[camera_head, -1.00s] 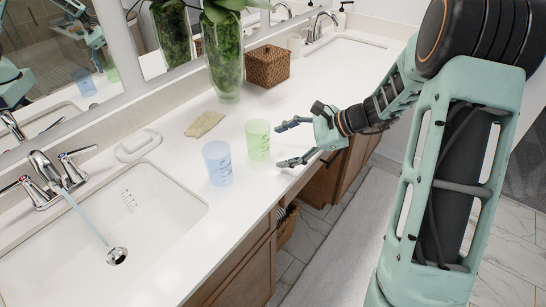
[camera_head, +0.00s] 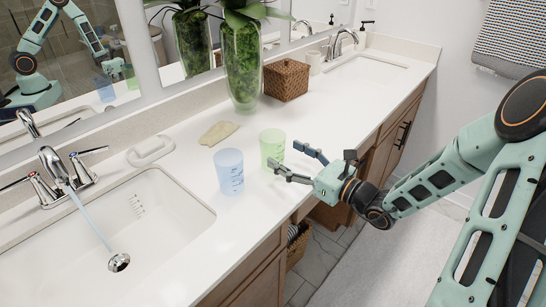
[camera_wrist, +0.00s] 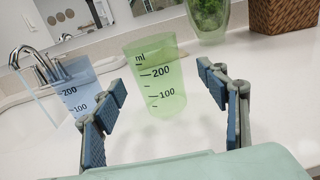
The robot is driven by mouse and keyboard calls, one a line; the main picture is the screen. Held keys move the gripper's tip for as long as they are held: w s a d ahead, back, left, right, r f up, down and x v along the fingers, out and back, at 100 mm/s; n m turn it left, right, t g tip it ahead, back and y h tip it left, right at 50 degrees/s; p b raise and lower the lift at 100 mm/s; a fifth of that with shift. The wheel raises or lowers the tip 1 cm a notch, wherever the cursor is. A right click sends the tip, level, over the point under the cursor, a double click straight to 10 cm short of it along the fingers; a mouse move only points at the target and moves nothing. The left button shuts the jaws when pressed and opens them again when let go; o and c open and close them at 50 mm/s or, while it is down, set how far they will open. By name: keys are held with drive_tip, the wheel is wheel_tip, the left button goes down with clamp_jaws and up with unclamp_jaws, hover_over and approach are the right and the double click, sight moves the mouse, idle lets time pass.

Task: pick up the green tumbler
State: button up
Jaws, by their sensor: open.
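The green tumbler (camera_head: 272,147) stands upright on the white counter, near its front edge. It is translucent, with black measuring marks that show in the wrist view (camera_wrist: 160,82). My gripper (camera_head: 294,164) is open and empty, its fingers pointing at the tumbler from the right. In the wrist view my gripper (camera_wrist: 165,97) has its two fingers apart, with the tumbler beyond and between them. A gap to the tumbler seems to remain, though the exact distance is hard to tell.
A blue tumbler (camera_head: 229,171) stands close to the left of the green one; in the wrist view it is behind the left finger. A tan cloth (camera_head: 219,132), a glass vase (camera_head: 242,75) and a woven basket (camera_head: 286,79) stand or lie farther back. A sink (camera_head: 120,235) is at left.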

sight(264, 139)
drive_tip(key=x, duration=0.5)
drive_tip(key=shift+a, duration=0.35)
drive_tip(key=c, duration=1.3)
drive_tip(key=shift+o, duration=0.2)
drive_tip(key=shift+r, duration=0.1)
drive_tip(key=shift+r, duration=0.6)
drive_tip(key=s+d+r+b, duration=0.3)
drive_tip(key=s+r, duration=0.8)
drive_tip(key=s, duration=0.2)
drive_tip(key=shift+s+d+r, duration=0.15)
drive_tip(key=shift+s+r, duration=0.05)
drive_tip(key=shift+s, duration=0.1)
drive_tip(key=shift+d, duration=0.1)
